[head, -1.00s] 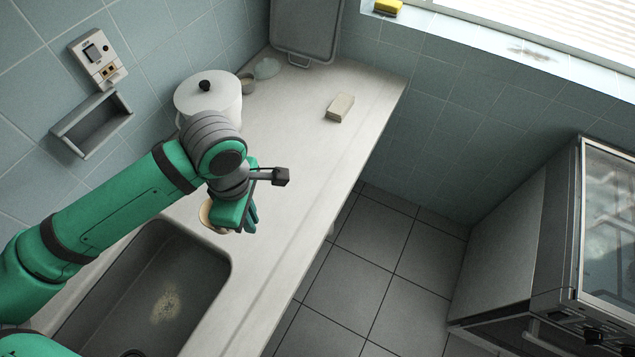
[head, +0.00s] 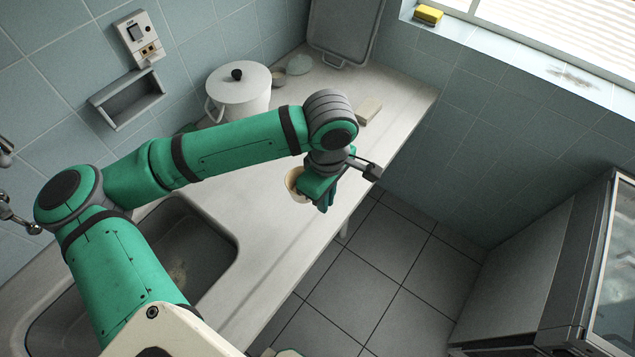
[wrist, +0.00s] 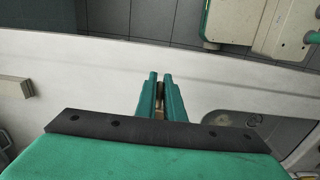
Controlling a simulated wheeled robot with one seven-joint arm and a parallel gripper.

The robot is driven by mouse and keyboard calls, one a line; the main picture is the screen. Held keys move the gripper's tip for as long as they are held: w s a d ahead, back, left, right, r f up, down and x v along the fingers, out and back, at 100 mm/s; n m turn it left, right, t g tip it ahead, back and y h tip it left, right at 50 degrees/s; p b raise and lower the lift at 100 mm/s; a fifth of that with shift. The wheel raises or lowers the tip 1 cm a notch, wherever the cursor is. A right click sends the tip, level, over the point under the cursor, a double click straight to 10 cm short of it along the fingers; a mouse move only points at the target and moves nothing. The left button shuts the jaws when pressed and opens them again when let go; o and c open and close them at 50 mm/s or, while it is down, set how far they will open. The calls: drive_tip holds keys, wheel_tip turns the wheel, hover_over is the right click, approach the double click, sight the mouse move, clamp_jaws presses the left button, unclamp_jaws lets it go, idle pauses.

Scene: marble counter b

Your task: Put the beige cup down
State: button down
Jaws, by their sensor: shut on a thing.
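The beige cup (head: 293,184) shows to the left of my gripper (head: 327,203) in the head view, partly hidden by it. My gripper is shut on the cup, over the front part of the pale counter (head: 243,200), to the right of the sink. I cannot tell whether the cup touches the counter. In the wrist view my gripper's fingers (wrist: 161,78) are close together, with only a small tan patch between them; the rest of the cup is hidden there.
A white pot (head: 240,100) with a black knob stands at the back. A beige block (head: 370,108) lies farther along, partly behind my arm. A grey tray (head: 341,30) leans at the far end. The sink (head: 205,245) is at the left. Counter around the cup is clear.

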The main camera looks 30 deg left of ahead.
drive_tip(key=w+a+f, duration=0.4)
drive_tip(key=w+f, duration=0.1)
drive_tip(key=w+a+f, duration=0.2)
drive_tip(key=shift+w+a+f, duration=0.25)
drive_tip(key=shift+w, duration=0.15)
drive_tip(key=shift+w+a+f, duration=0.2)
drive_tip(key=shift+f, duration=0.2)
drive_tip(key=shift+w+a+f, duration=0.1)
drive_tip(key=shift+w+f, duration=0.05)
drive_tip(key=shift+f, duration=1.55)
drive_tip(key=shift+f, duration=0.1)
drive_tip(key=c, duration=2.1)
unclamp_jaws()
drive_tip(key=shift+o, duration=1.2)
